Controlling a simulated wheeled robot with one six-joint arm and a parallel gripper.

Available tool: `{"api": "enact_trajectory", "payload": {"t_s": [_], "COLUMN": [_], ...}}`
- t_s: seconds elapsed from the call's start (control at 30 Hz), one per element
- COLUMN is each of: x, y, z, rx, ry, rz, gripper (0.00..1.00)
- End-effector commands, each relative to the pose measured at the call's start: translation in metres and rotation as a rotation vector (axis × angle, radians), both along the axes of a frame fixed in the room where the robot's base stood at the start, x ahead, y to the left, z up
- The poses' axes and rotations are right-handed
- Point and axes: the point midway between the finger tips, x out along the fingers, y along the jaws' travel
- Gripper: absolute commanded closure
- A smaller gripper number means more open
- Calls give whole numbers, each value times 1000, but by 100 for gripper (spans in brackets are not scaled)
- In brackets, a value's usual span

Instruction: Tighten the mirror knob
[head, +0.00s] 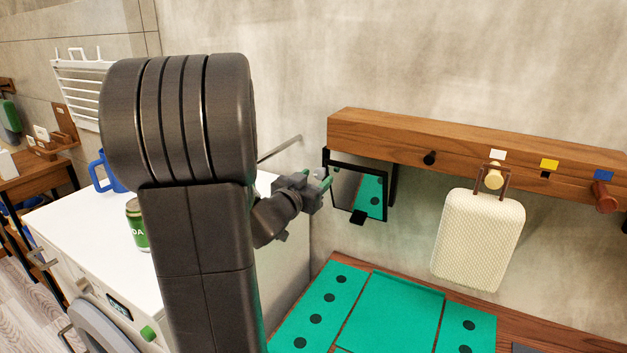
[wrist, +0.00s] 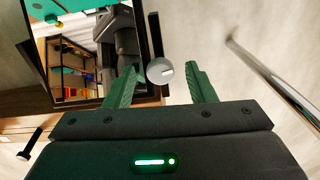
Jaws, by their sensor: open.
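The mirror (head: 345,187) is a dark-framed panel hanging under the left end of a wooden wall beam. In the wrist view the mirror (wrist: 84,50) fills the upper left and shows a reflection of shelves. Its knob (wrist: 160,71) is a round grey disc with a pale mark, beside the mirror's edge. My gripper (wrist: 162,78) is open, with one green finger on each side of the knob and visible gaps at both sides. In the head view my gripper (head: 326,183) is just left of the mirror, and the knob cannot be made out there.
A wooden beam (head: 395,147) carries pegs, including a black one (head: 429,158). A cream bag (head: 478,240) hangs from it. A metal bar (wrist: 275,82) runs right of my gripper. A green mat (head: 390,315) lies below. A can (head: 137,226) and blue mug (head: 107,172) stand at left.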

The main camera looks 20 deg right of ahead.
Motion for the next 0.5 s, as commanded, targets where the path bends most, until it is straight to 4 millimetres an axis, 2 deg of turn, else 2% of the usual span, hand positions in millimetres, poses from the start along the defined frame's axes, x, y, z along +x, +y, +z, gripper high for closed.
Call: {"api": "enact_trajectory", "payload": {"t_s": [0.07, 0.27, 0.5], "x": [0, 0, 0], "y": [0, 0, 0], "z": [0, 0, 0], "rx": [0, 0, 9], "ry": [0, 0, -10], "rz": [0, 0, -1], "gripper": [54, 93, 95]}}
